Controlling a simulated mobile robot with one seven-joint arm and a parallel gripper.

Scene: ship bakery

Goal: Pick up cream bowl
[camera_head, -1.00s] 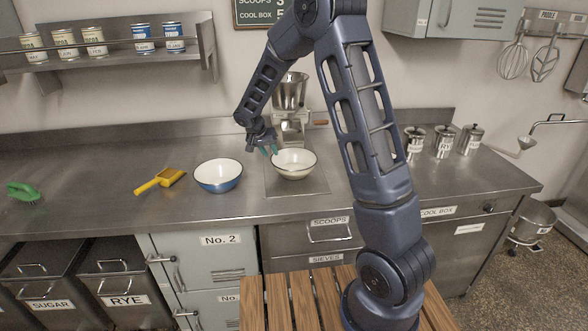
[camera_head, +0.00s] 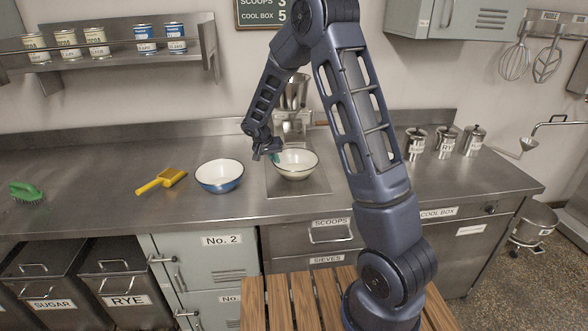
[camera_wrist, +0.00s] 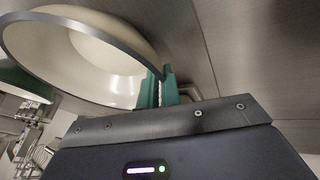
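The cream bowl (camera_head: 297,165), white with a thin dark rim, stands upright on a flat metal plate below the mixer in the head view. My gripper (camera_head: 274,156) is low at the bowl's left rim. In the wrist view the bowl (camera_wrist: 85,55) fills the upper left, tilted by the camera angle. Teal fingers (camera_wrist: 160,88) of my gripper meet its rim there, with a thin pale strip between the teal parts. The bowl hides part of the fingers, so I cannot tell whether they are closed on the rim.
The mixer (camera_head: 291,125) stands close behind the cream bowl. Metal canisters (camera_head: 444,142) stand at the right. The counter front (camera_head: 100,215) is largely clear.

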